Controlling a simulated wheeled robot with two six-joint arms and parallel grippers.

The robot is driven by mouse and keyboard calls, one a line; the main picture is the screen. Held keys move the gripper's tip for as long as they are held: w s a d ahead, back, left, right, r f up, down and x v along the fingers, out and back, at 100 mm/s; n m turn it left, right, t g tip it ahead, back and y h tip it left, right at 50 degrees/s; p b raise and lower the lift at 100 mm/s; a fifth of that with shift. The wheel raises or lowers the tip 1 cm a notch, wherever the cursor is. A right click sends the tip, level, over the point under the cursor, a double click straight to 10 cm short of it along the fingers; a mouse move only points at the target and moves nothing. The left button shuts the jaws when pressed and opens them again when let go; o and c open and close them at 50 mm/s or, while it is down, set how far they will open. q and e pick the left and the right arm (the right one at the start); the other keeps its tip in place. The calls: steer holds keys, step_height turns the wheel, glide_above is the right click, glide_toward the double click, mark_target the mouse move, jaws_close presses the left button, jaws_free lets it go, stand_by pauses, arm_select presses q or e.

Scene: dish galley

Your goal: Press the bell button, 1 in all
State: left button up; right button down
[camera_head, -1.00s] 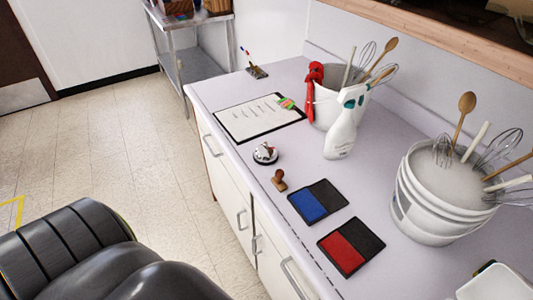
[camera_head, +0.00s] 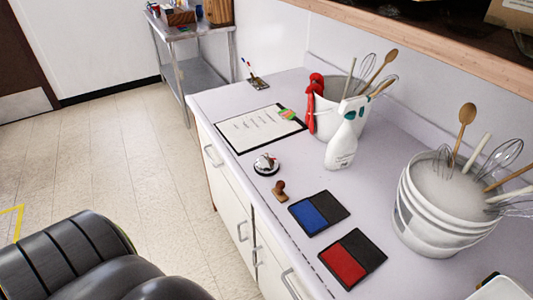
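A small round call bell (camera_head: 266,164) with a shiny silver dome and a dark base sits on the pale counter (camera_head: 240,158), close to its front edge. It stands between a clipboard and a wooden stamp, and nothing covers it. Neither of my grippers shows in the head view.
A clipboard (camera_head: 258,128), wooden stamp (camera_head: 279,191), blue ink pad (camera_head: 319,212) and red ink pad (camera_head: 351,259) lie near the bell. A spray bottle (camera_head: 343,139) and two utensil buckets (camera_head: 325,113) (camera_head: 440,208) stand behind. A steel side table (camera_head: 190,70) is beyond; the floor at left is clear.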

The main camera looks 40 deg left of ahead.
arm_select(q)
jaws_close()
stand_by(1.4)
